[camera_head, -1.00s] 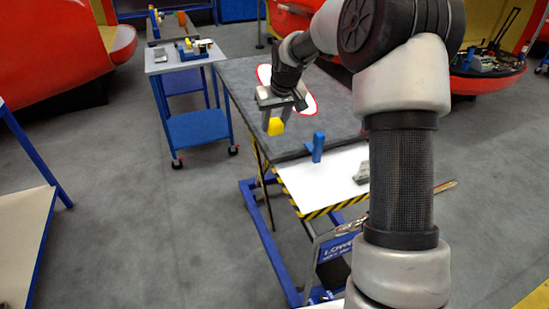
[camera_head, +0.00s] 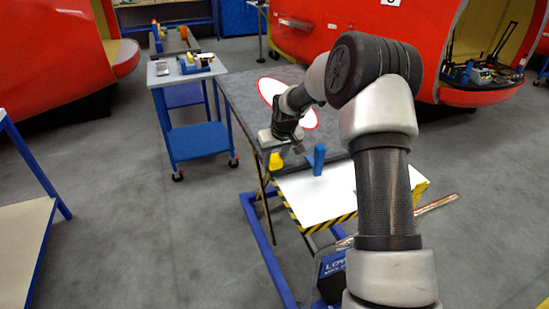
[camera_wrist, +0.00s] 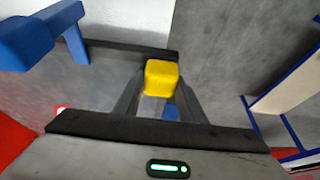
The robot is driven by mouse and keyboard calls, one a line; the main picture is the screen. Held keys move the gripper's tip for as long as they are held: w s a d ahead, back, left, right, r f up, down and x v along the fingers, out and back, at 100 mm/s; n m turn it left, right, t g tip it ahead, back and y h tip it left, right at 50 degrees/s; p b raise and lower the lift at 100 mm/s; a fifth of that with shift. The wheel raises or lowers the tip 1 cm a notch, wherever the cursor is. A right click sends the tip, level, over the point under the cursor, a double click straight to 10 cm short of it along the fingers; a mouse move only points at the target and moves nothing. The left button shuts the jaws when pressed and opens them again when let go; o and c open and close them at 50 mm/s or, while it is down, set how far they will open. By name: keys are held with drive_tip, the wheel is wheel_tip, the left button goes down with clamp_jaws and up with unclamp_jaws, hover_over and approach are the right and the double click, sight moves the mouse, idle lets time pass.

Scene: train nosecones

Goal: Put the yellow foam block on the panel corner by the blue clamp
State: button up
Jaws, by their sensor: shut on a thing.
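The yellow foam block (camera_head: 276,161) is between the fingers of my gripper (camera_head: 276,152), which is shut on it. In the wrist view the block (camera_wrist: 161,78) sits at the tips of my gripper (camera_wrist: 160,88). The blue clamp (camera_head: 319,160) stands upright to the right of the block, at the edge between the grey top and the white panel (camera_head: 315,195). The clamp (camera_wrist: 50,33) also shows at upper left in the wrist view. The block is apart from the clamp, near the left edge of the table. Its height above the surface is hard to tell.
The grey table top (camera_head: 240,95) carries a white oval with a red rim (camera_head: 270,90). A blue trolley (camera_head: 195,135) with items on top stands to the left. Yellow-black striped edging (camera_head: 290,210) borders the white panel. Open floor lies to the left.

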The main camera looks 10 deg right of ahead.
drive_tip(key=shift+f, duration=0.15)
drive_tip(key=o, duration=1)
